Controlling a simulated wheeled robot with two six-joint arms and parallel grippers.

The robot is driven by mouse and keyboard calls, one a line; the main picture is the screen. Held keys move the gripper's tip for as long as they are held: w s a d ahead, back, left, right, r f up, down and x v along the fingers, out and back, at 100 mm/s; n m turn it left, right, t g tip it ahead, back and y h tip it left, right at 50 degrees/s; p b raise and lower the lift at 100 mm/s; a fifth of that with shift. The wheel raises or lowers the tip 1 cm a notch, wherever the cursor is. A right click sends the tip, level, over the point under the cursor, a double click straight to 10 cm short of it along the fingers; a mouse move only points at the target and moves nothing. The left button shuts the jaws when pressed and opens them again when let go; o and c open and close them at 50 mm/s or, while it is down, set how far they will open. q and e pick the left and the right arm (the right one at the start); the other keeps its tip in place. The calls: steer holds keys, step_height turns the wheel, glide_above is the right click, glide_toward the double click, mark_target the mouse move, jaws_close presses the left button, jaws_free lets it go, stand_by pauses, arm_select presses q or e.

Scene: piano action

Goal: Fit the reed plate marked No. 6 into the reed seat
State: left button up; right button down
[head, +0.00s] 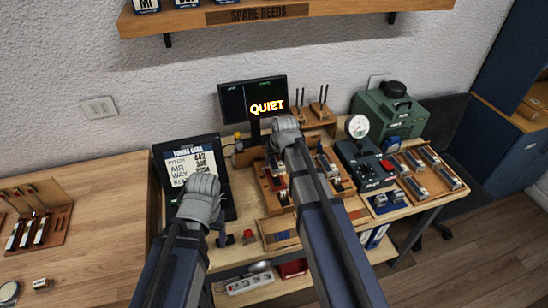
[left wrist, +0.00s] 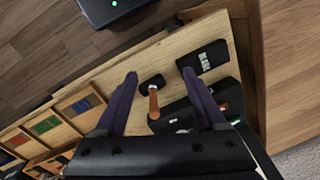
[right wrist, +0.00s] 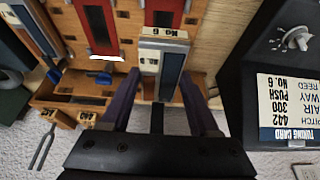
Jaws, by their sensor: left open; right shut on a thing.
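The reed plate marked No. 6 (right wrist: 171,66) is a pale plate with a dark strip, held between the fingers of my right gripper (right wrist: 160,78) in the right wrist view. It is over or against a wooden rack (right wrist: 130,72) with red-lined slots; I cannot tell whether it touches. In the head view my right gripper's tips are hidden behind its own wrist (head: 286,132). My left gripper (left wrist: 159,75) is open and empty above the bench, with a wood-handled tool (left wrist: 153,103) below between its fingers. I cannot single out the reed seat.
A tuning card (head: 195,163) stands left of the rack. A screen (head: 253,98) reads QUIET. A green machine (head: 388,114) and a dark gauge unit (head: 364,162) stand to the right, beside several reed plates. A tuning fork (right wrist: 44,148) is near the wall. A shelf (head: 285,14) is above.

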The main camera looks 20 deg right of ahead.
arm_select(q)
steer(key=shift+f+b, duration=2.95)
steer(key=shift+f, duration=0.1)
arm_select(e)
glide_above(276, 181)
steer(key=shift+w+f, duration=0.15)
steer(key=shift+f, duration=1.4)
steer(key=shift+w+f, duration=0.15)
steer(key=shift+f, duration=1.35)
steer(key=shift+s, duration=0.2)
arm_select(q)
steer(key=shift+f+b, duration=0.6)
arm_select(e)
steer(key=shift+f, duration=0.55)
steer(key=shift+c, duration=0.2)
jaws_free()
arm_select(q)
steer(key=shift+r, duration=0.1)
